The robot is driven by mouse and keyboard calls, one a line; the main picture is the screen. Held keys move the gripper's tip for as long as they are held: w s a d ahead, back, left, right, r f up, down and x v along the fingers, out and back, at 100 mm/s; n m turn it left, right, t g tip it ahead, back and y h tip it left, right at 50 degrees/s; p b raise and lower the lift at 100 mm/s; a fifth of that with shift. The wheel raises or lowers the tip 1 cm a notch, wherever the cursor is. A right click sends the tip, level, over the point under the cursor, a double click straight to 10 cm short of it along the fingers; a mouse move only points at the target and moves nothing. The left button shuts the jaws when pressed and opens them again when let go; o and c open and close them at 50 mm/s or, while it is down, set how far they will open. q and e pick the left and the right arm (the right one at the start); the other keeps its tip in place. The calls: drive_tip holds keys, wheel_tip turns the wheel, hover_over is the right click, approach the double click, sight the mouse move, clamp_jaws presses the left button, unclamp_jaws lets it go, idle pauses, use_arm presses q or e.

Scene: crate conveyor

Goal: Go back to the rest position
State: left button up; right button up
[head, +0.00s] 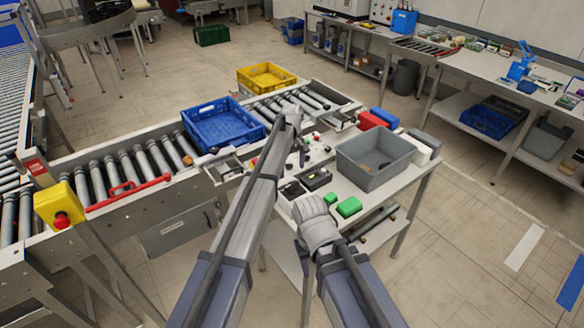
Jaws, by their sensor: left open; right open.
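My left arm reaches up the middle of the head view. Its open gripper (302,153) hangs over the small worktable beside the conveyor, apart from the crates. My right arm ends lower, at the near edge of that table. Its gripper (313,212) is small and mostly hidden by its own wrist, with nothing seen held. A grey bin (373,164) stands on the table, right of both grippers.
Green blocks (349,207), black trays (316,179), a red box (371,121) and a blue box (385,118) crowd the table. A yellow post with a red button (60,205) stands at left. A workbench (460,62) lines the back right. The floor at right is clear.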

use_arm(q)
drive_tip(key=shift+s, duration=0.1)
idle(0.4)
drive_tip(key=s+a+m, duration=0.2)
drive_tip(key=s+a, duration=0.4)
drive_tip(key=s, duration=0.5)
drive_tip(key=s+a+m, duration=0.3)
drive_tip(key=s+a, duration=0.2)
drive_tip(key=s, duration=0.7)
drive_tip(key=s+a+m, duration=0.2)
drive_tip(key=s+a, duration=0.4)
drive_tip(key=s, duration=0.5)
drive_tip(key=s+d+f+m+y+b, duration=0.1)
drive_tip(key=s+d+f+m+b, duration=0.3)
drive_tip(key=d+f+b, duration=0.5)
drive_tip(key=shift+s+d+f, duration=0.2)
drive_tip(key=shift+s+d, duration=0.6)
drive_tip(key=shift+d, duration=0.25)
